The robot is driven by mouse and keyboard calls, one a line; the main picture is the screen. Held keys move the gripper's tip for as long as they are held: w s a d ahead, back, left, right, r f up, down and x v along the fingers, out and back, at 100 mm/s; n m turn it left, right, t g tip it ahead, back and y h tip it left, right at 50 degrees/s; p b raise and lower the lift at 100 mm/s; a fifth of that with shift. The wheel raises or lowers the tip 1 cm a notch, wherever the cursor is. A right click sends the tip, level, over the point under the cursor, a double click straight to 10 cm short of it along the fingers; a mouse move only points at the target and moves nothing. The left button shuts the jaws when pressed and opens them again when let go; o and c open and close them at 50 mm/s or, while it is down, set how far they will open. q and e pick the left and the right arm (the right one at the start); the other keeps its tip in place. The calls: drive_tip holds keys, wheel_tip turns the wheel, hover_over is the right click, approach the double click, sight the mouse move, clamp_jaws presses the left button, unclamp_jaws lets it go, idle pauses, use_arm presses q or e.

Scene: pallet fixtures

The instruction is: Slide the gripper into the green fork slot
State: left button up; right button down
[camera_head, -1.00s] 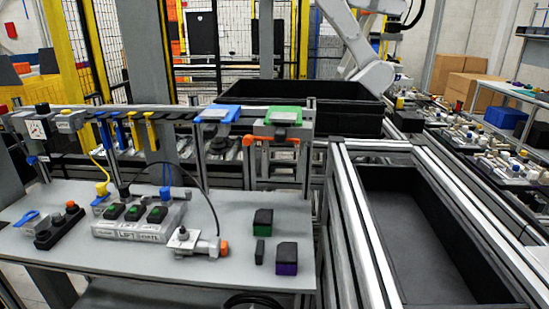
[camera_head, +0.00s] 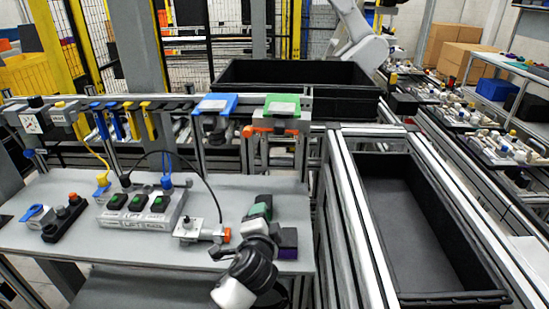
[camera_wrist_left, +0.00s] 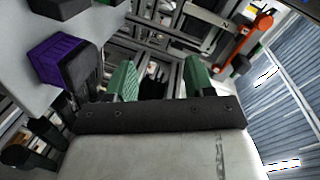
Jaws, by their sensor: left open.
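The green-topped holder (camera_head: 282,106) stands on the rail at the back of the table, with an orange part (camera_head: 272,131) under its top. Its slot cannot be made out from here. My left gripper comes up from the bottom of the head view, low over the table's front right part and well in front of the holder. In the left wrist view my left gripper (camera_wrist_left: 160,78) shows two green fingertips set wide apart with nothing between them. In the head view its fingertips are hard to tell from the green-and-black block (camera_head: 258,211). My right gripper is not in view.
A purple-and-black block (camera_head: 288,241) lies close beside my gripper; it also shows in the left wrist view (camera_wrist_left: 52,62). A blue-topped holder (camera_head: 216,103) stands left of the green one. A button box (camera_head: 140,217) with cables is on the table (camera_head: 60,185). A black bin (camera_head: 395,215) is at right.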

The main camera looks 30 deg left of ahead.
sight(279, 131)
use_arm(q)
drive_tip(key=w+r+m+t, duration=0.1)
drive_tip(key=w+r, duration=0.3)
drive_tip(key=r, duration=0.1)
drive_tip(key=w+a+r+m+t, duration=0.1)
drive_tip(key=w+r+m+t, duration=0.1)
drive_tip(key=w+r, duration=0.2)
drive_tip(key=w+a+r+m+t+y, duration=0.1)
drive_tip(key=w+r+m+t, duration=0.1)
drive_tip(key=w+r, duration=0.2)
drive_tip(key=shift+w+a+r, duration=0.1)
drive_tip(key=shift+a+r, duration=0.05)
drive_tip(key=shift+r, duration=0.45)
drive_tip(key=shift+a+r, duration=0.1)
drive_tip(key=shift+r, duration=0.5)
drive_tip(key=shift+x, duration=1.05)
drive_tip(key=shift+c, duration=0.4)
clamp_jaws()
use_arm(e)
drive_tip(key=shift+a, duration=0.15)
use_arm(q)
drive_tip(key=shift+r, duration=0.3)
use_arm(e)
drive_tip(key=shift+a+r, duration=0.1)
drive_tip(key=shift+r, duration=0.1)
